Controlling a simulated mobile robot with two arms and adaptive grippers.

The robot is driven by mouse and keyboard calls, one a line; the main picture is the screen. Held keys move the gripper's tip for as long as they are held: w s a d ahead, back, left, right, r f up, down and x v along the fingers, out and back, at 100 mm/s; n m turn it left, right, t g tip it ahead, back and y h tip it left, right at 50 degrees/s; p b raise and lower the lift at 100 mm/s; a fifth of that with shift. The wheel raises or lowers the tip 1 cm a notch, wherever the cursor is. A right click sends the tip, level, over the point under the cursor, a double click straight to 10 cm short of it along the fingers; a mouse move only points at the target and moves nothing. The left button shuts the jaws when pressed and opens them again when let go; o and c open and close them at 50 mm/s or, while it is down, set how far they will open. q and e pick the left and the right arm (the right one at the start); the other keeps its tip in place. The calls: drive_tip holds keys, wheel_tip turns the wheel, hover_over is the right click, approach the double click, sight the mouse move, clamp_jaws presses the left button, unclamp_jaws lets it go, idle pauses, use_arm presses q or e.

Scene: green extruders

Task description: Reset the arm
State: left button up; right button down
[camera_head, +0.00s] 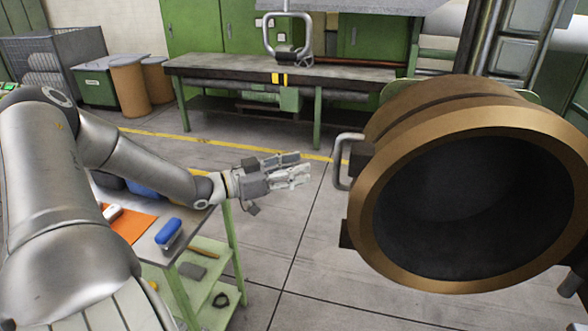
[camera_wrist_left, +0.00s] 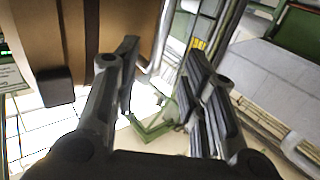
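My left arm (camera_head: 140,160) comes in from the left and reaches toward the middle of the head view. My left gripper (camera_head: 300,169) is in mid-air, just left of the handle (camera_head: 342,162) of a large bronze cylinder. In the left wrist view the two fingers of my left gripper (camera_wrist_left: 165,85) stand apart with nothing held between them. The handle's bar (camera_wrist_left: 153,70) shows behind the fingers there, and I cannot tell whether it touches them. My right gripper is not in view.
The large bronze cylinder (camera_head: 402,265) with a dark open mouth fills the right. A green cart (camera_head: 205,285) with a blue object (camera_head: 169,233) and an orange sheet (camera_head: 132,222) stands below my left arm. A workbench (camera_head: 290,72) stands behind. The floor between is clear.

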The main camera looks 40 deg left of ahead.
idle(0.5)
use_arm(q)
drive_tip(key=s+a+f+g+y, duration=0.1)
drive_tip(key=a+f+y, duration=0.15)
drive_tip(key=f, duration=1.05)
drive_tip(key=s+a+f+g+y, duration=0.1)
drive_tip(key=a+f+y, duration=0.15)
drive_tip(key=f, duration=1.05)
drive_tip(key=s+d+f+n+g+y+b, duration=0.15)
drive_tip(key=s+f, duration=0.35)
drive_tip(key=f, duration=0.6)
drive_tip(key=s+f+g, duration=0.3)
drive_tip(key=s+f, duration=0.1)
drive_tip(key=f, duration=0.6)
drive_tip(key=s+d+f+g, duration=0.2)
drive_tip(key=s+d+f, duration=0.2)
drive_tip(key=s+f, duration=0.45)
drive_tip(key=s+d+f+g, duration=0.3)
drive_tip(key=s+d+f, duration=0.5)
drive_tip(key=s+d, duration=0.3)
drive_tip(key=s+d+f+g, duration=0.4)
drive_tip(key=s+d+f, duration=0.4)
drive_tip(key=s+d, duration=0.3)
drive_tip(key=shift+s+d, duration=0.3)
drive_tip(key=shift+s, duration=0.25)
